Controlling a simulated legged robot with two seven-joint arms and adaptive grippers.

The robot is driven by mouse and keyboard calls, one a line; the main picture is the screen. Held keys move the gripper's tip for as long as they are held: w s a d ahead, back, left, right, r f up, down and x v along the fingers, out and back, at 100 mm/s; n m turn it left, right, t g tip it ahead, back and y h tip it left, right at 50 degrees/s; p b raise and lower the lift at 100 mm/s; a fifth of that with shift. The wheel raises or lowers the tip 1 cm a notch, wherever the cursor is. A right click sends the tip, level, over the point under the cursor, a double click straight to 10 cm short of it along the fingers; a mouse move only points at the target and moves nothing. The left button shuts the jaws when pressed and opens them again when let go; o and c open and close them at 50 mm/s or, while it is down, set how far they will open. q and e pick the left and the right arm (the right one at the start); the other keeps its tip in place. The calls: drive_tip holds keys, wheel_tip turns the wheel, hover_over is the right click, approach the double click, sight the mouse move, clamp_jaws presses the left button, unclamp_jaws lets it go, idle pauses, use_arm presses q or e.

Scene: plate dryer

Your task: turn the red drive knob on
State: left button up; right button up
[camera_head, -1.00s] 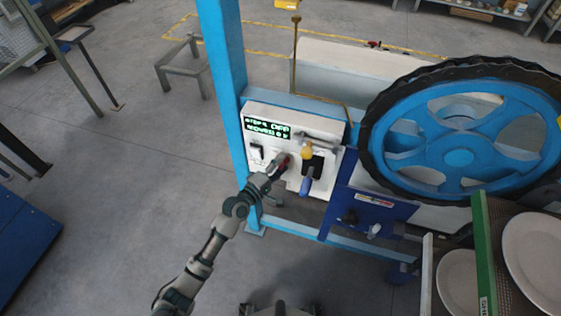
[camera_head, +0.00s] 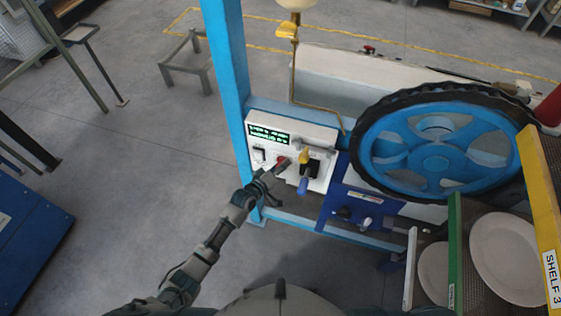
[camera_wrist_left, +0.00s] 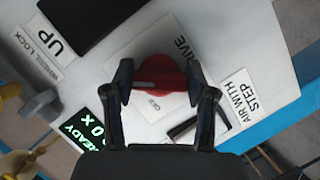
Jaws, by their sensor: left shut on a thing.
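The red drive knob (camera_head: 281,161) is on the white control panel (camera_head: 318,137) of the blue-framed machine. In the left wrist view the knob (camera_wrist_left: 160,74) is round with a raised bar across it, next to a label ending in "DRIVE". My left gripper (camera_head: 274,170) reaches the panel from the lower left. In the left wrist view its two fingers (camera_wrist_left: 160,78) are closed on opposite sides of the knob. Part of the knob's rim is hidden by the fingers. My right gripper is not in view.
A lit green display (camera_head: 268,134) and a black switch (camera_head: 260,154) are left of the knob. A yellow handle (camera_head: 305,156) and blue lever (camera_head: 303,185) are close on its right. A big blue wheel (camera_head: 436,160) and plates (camera_head: 510,258) stand farther right.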

use_arm(q)
drive_tip(key=shift+s+f+m+y+p, duration=0.2)
drive_tip(key=shift+f+m+y+p, duration=0.35)
drive_tip(key=shift+p, duration=0.3)
drive_tip(key=o, duration=1.2)
drive_tip(key=shift+c, duration=0.2)
drive_tip(key=shift+w+r, duration=0.1)
drive_tip(key=shift+r, duration=0.15)
drive_tip(key=shift+r, duration=0.1)
drive_tip(key=v, duration=1.1)
drive_tip(key=shift+s+a, duration=0.25)
drive_tip(key=shift+a, duration=0.15)
